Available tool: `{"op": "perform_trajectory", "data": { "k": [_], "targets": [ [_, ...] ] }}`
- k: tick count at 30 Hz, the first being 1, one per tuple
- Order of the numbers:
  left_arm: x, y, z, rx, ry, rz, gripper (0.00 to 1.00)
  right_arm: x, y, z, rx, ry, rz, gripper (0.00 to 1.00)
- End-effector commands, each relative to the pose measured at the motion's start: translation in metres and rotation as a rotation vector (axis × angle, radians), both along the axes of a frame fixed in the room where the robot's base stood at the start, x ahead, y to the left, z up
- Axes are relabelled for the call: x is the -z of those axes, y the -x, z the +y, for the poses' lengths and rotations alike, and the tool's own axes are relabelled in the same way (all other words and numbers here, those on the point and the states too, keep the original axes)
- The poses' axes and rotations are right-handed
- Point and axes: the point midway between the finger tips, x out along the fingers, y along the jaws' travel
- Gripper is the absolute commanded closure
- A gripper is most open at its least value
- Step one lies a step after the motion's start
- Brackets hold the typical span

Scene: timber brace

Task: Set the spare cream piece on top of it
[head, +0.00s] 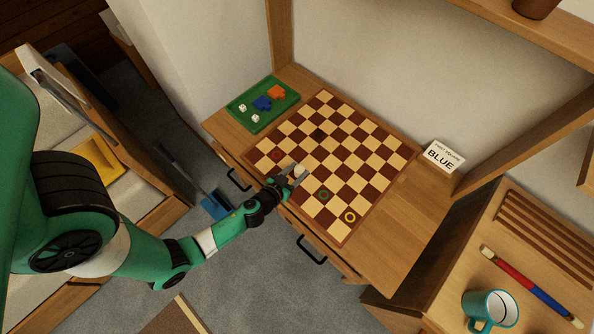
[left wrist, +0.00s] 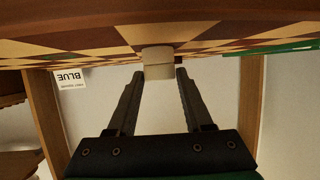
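The checkered board (head: 338,232) lies on the wooden desk. A cream piece (head: 299,170) stands on it near the front edge, at the fingertips of my left gripper (head: 296,173). In the upside-down left wrist view, the cream pieces (left wrist: 158,61) look like two discs stacked one on the other against the board. The fingers of my left gripper (left wrist: 160,76) are apart, one on each side of the stack, with visible gaps. The gripper is open and holds nothing. My right gripper is in neither view.
The board bears a dark piece (head: 318,134) and red (head: 277,155), green (head: 323,194) and yellow (head: 350,216) rings.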

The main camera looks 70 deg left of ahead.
Motion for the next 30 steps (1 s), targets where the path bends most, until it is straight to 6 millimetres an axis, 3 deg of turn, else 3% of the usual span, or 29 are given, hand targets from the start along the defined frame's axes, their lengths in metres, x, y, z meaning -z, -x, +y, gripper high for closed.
{"op": "perform_trajectory", "data": {
  "k": [1, 3, 14, 17, 27, 30],
  "targets": [
    [0.000, 0.000, 0.000, 0.000, 0.000, 0.000, 0.38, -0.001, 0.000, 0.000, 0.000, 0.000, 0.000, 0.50],
    [0.000, 0.000, 0.000, 0.000, 0.000, 0.000, 0.26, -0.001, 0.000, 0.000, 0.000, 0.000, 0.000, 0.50],
    [-0.006, 0.000, 0.000, 0.000, 0.000, 0.001, 0.26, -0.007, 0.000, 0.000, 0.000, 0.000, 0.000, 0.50],
    [-0.008, 0.011, -0.008, 0.002, 0.000, 0.001, 0.26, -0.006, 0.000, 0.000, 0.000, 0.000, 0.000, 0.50],
    [-0.037, 0.073, -0.053, 0.009, -0.001, 0.002, 0.26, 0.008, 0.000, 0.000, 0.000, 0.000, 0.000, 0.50],
    [-0.043, 0.083, -0.061, 0.008, 0.001, 0.002, 0.26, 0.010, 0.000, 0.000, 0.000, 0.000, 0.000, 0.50]
  ]
}}
